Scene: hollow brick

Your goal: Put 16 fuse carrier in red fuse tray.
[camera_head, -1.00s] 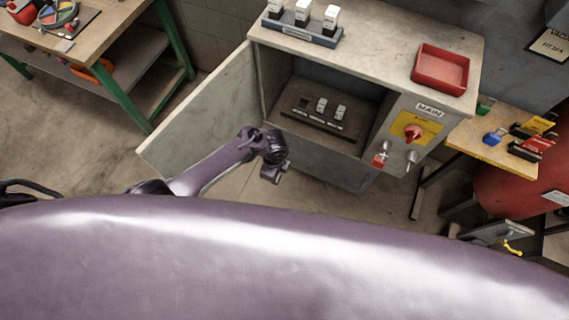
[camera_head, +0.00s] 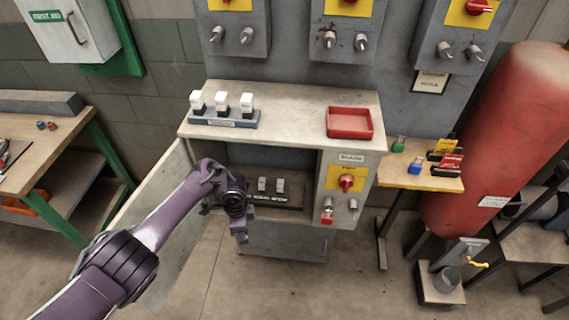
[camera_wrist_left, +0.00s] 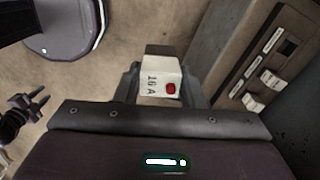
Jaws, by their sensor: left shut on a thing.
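My left gripper (camera_head: 241,236) hangs in front of the open cabinet and is shut on a white fuse carrier (camera_wrist_left: 160,82). In the left wrist view the carrier shows "16 A" and a red spot, held between the fingers. The red fuse tray (camera_head: 350,135) lies on the right part of the cabinet top, up and right of the gripper, and looks empty. Two white carriers (camera_head: 262,184) (camera_head: 280,185) sit in the dark fuse block (camera_head: 285,203) inside the cabinet. What seems to be my right gripper (camera_wrist_left: 36,104) shows small at the left wrist view's left edge.
A grey rack (camera_head: 222,120) with three white carriers stands on the left of the cabinet top (camera_head: 290,108). The cabinet door (camera_head: 145,200) is open to the left. A panel with a red switch (camera_head: 346,182) flanks the opening. A side table (camera_head: 440,184) holds small coloured items.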

